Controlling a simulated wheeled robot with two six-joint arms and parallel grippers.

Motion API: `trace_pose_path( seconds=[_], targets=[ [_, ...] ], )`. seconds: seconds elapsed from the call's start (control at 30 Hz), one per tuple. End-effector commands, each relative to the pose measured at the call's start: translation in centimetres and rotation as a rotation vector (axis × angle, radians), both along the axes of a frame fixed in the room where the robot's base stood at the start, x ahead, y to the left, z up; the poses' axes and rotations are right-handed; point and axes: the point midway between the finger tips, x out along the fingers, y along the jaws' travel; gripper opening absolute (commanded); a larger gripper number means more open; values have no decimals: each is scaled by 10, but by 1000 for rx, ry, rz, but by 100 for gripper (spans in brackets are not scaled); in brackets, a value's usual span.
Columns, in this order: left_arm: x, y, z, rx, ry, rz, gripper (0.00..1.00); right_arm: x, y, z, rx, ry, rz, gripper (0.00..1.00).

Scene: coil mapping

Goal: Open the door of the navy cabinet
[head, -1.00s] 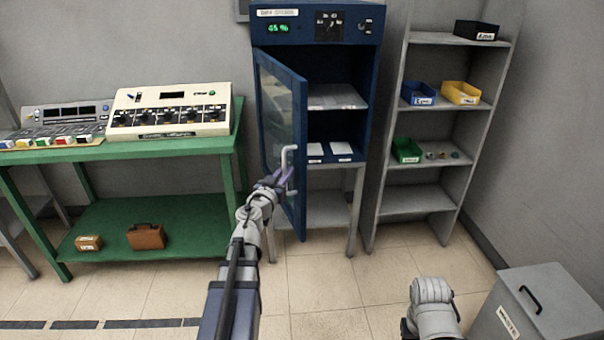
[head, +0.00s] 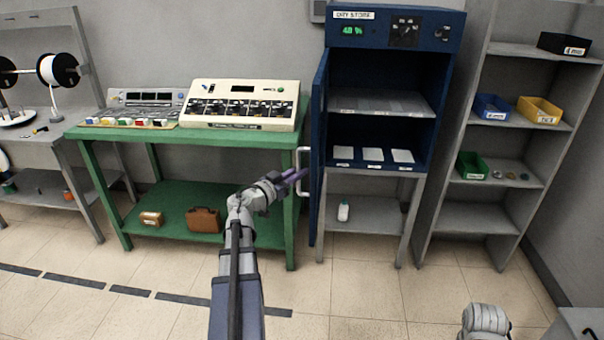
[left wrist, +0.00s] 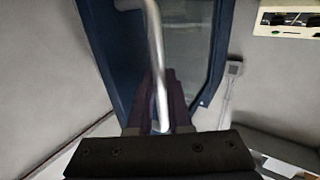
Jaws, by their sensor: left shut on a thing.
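The navy cabinet (head: 442,45) stands right of the green bench, its inside in plain view. Its glazed navy door (head: 317,165) is swung out, seen nearly edge-on at the left side of the opening. The pale bar handle (head: 303,158) is on the door's left face. My left gripper (head: 298,175) is shut on the handle. In the left wrist view the handle (left wrist: 155,45) runs down between the dark purple fingers (left wrist: 158,105), with the door's blue frame (left wrist: 218,50) and glass behind. Only a piece of my right arm shows at the lower right; its gripper is out of sight.
The green bench (head: 215,145) with instrument consoles stands close left of the door and handle. A grey shelf unit (head: 480,215) with small bins is on the right. The floor in front is clear.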

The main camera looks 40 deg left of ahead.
Motion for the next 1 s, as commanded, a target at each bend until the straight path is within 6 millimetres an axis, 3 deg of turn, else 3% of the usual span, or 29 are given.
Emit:
trace_pose_path(
  seconds=[0.27,0.3,0.53,0.83,1.0],
  targets=[
    [3,4,2,-4,-4,6,0,0,0,0,0,0,0,50],
    [3,4,2,-4,-4,6,20,0,0,0,0,0,0,50],
    [2,2,1,-2,-2,3,46,0,0,0,0,0,0,50],
    [-2,1,0,-1,-1,3,47,0,0,0,0,0,0,50],
    [-25,1,0,-1,-1,4,47,0,0,0,0,0,0,50]
  ],
)
